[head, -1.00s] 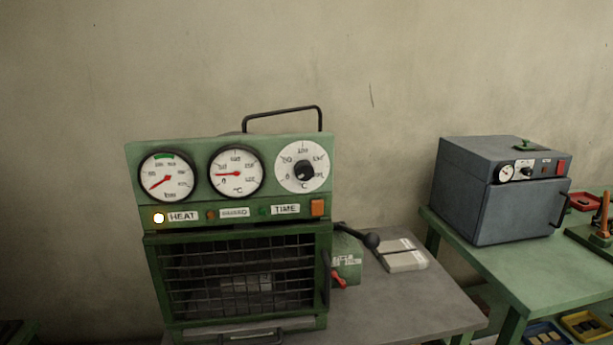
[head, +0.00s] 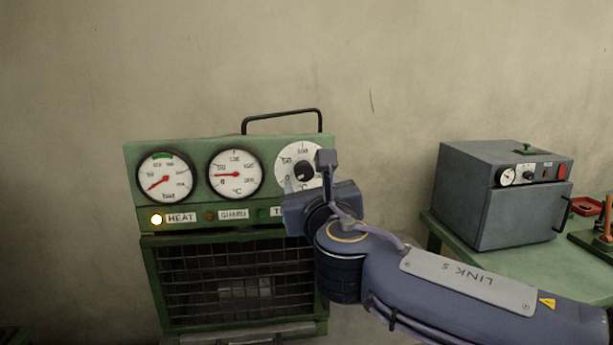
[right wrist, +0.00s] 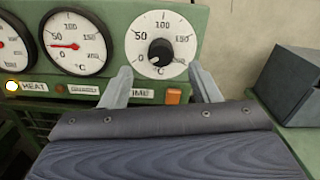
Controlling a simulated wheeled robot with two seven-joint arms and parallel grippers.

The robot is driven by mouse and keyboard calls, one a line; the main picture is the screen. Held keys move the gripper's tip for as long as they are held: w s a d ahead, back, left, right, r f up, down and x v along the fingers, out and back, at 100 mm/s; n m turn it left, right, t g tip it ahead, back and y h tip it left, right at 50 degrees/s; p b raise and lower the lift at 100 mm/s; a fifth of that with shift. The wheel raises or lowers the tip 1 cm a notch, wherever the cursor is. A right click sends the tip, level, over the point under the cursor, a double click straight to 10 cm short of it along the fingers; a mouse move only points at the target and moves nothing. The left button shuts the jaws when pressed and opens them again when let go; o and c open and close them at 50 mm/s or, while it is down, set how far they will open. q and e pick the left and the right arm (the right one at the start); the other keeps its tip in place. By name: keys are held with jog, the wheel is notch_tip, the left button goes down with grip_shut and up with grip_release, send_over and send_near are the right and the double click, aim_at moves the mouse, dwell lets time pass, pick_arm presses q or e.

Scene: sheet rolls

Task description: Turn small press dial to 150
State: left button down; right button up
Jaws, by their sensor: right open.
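The small press (head: 142,225) is a green box with a barred front. Its dial (head: 286,153) is a white disc with a black knob (head: 304,172), at the right of the top panel. In the right wrist view the dial (right wrist: 179,29) shows 50, 100 and 150, and the knob (right wrist: 160,50) has a pale mark near its lower edge. My right gripper (right wrist: 163,84) is open and empty, its two fingers apart below the dial and not around the knob. In the head view my right gripper (head: 302,184) partly covers the dial. My left gripper is not in view.
Two red-needle gauges (head: 166,176) (head: 235,174) sit left of the dial. A lit HEAT lamp (head: 156,219) and an orange button (right wrist: 173,96) are below. A grey oven (head: 505,195) stands on a green table at right. A black handle (head: 283,114) rises above the press.

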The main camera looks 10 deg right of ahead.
aim_at(305, 173)
jog(key=w, duration=0.5)
jog(key=shift+w, duration=0.3)
jog(key=c, duration=1)
jog(key=shift+f, duration=0.1)
